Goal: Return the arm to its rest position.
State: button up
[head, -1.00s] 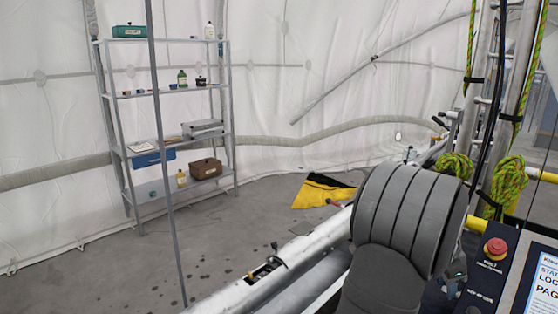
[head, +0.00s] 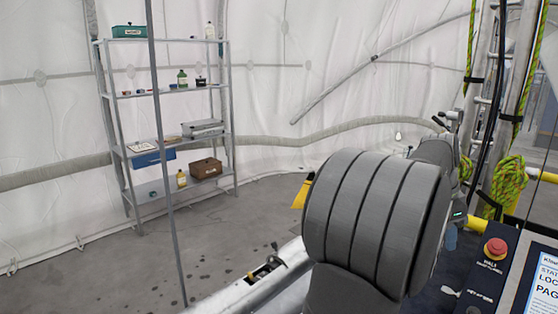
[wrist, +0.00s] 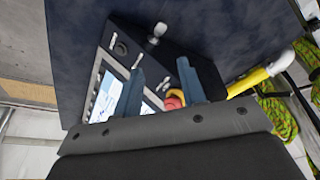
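My gripper (wrist: 160,70) shows in the wrist view, its two blue-grey fingers apart with nothing held between them. Beyond the fingers is a dark control panel with a lit screen (wrist: 110,98) and a red stop button (wrist: 174,102). In the head view my grey arm fills the lower middle and reaches back right; the fingers cannot be made out there. The same panel's red stop button (head: 495,248) and screen (head: 541,285) are at the lower right, to the right of my arm.
A metal shelf (head: 168,92) with bottles and boxes stands at the left. A thin grey pole (head: 160,130) rises in front of it. Yellow-green ropes (head: 508,180) hang at the right. A white tube rail (head: 255,293) runs below my arm. A yellow item (head: 302,192) is partly hidden.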

aim_at(446, 289)
jog(key=x, duration=1.7)
jog(key=shift+f, duration=0.1)
jog(key=shift+w+g+y, duration=0.1)
jog(key=shift+g+y, duration=0.4)
jog(key=shift+w+d+g+y, duration=0.15)
jog(key=shift+g+y, duration=0.4)
jog(key=shift+w+d+g+y, duration=0.15)
jog(key=shift+g+y, duration=0.4)
jog(key=v, duration=1.6)
jog(key=shift+s+r+n+g+h, duration=0.15)
jog(key=shift+r+n+g+h, duration=0.15)
jog(key=shift+r+h, duration=0.15)
